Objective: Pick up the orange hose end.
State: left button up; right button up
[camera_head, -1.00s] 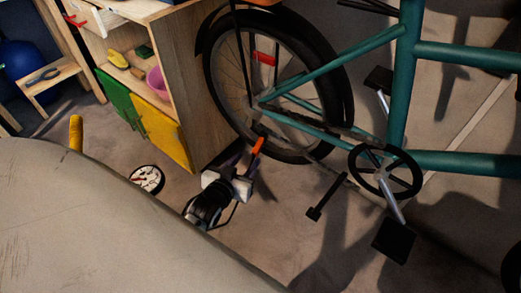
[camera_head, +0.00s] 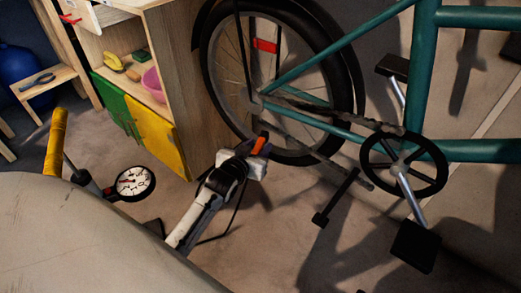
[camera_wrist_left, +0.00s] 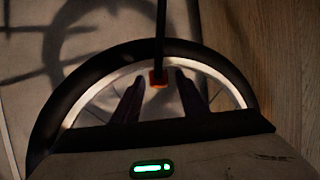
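The orange hose end (camera_head: 258,145) is a small orange piece low in front of the bicycle's rear wheel. My left gripper (camera_head: 256,142) is at it, its dark fingers partly hiding it. In the left wrist view the orange hose end (camera_wrist_left: 158,79) sits between the two dark fingertips of my left gripper (camera_wrist_left: 159,84), with a visible gap on each side. A thin black line runs up from it. The gripper is open around it. My right gripper is in neither view.
A teal bicycle (camera_head: 424,60) with its wheel, crank and pedals stands close by on the right. A wooden cabinet (camera_head: 172,50) with green and yellow doors is behind. A yellow handle (camera_head: 56,140) and a round gauge (camera_head: 134,183) are at left.

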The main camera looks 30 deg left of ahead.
pick_arm(q)
jog(key=shift+w, duration=0.1)
grip_shut()
jog(key=shift+r, duration=0.15)
